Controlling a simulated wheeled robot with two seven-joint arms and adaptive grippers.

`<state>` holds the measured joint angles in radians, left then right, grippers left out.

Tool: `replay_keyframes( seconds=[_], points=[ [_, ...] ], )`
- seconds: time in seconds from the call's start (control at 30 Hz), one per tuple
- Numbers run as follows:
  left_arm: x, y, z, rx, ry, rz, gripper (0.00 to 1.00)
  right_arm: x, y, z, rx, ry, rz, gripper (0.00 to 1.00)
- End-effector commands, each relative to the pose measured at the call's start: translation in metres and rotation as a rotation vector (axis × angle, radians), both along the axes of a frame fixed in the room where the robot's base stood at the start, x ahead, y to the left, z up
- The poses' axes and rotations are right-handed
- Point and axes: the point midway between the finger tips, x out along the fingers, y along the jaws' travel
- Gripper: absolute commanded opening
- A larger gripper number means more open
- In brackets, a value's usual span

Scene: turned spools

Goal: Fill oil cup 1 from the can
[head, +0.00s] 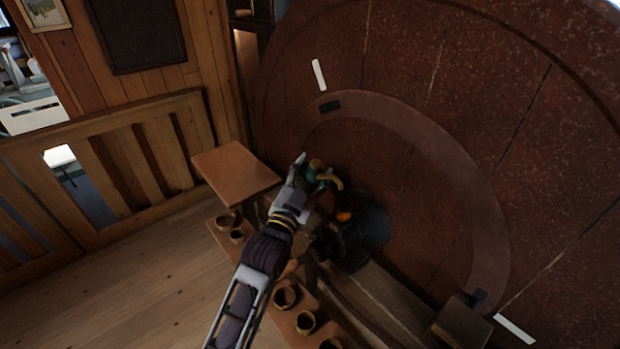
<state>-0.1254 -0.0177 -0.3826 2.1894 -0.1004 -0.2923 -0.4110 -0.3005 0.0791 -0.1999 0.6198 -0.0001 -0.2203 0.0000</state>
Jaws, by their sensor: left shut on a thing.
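My left arm reaches up from the bottom centre in the head view. Its gripper (303,172) is shut on a small green can (321,182) with brass-coloured parts. The can is held in the air in front of the big wooden wheel, just right of a small wooden table. A dark metal block (365,235) lies just below and right of the can, with a small orange patch (343,216) on it. I cannot tell which part is oil cup 1; the arm and shadow hide much there. My right gripper is not in view.
The large reddish wheel (550,130) fills the right side. A small table (236,168) stands left of the gripper. Several round wooden cups (286,297) stand on a low shelf below. A wooden railing (130,165) runs along the left; the floor (130,285) before it is clear.

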Motion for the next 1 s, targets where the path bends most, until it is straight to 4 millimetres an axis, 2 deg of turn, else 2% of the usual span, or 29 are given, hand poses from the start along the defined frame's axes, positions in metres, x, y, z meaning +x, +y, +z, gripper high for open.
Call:
replay_keyframes(
  seconds=[0.47, 0.83, 1.0],
  points=[
    [-0.007, -0.007, 0.007, 0.129, -0.133, 0.000, 0.28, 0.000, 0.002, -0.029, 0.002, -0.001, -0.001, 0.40],
    [-0.011, -0.011, 0.013, 0.227, -0.228, -0.001, 0.28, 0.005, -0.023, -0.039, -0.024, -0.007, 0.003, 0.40],
    [-0.011, -0.011, 0.015, 0.254, -0.256, 0.000, 0.28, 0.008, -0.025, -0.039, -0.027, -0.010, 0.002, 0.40]
  ],
)
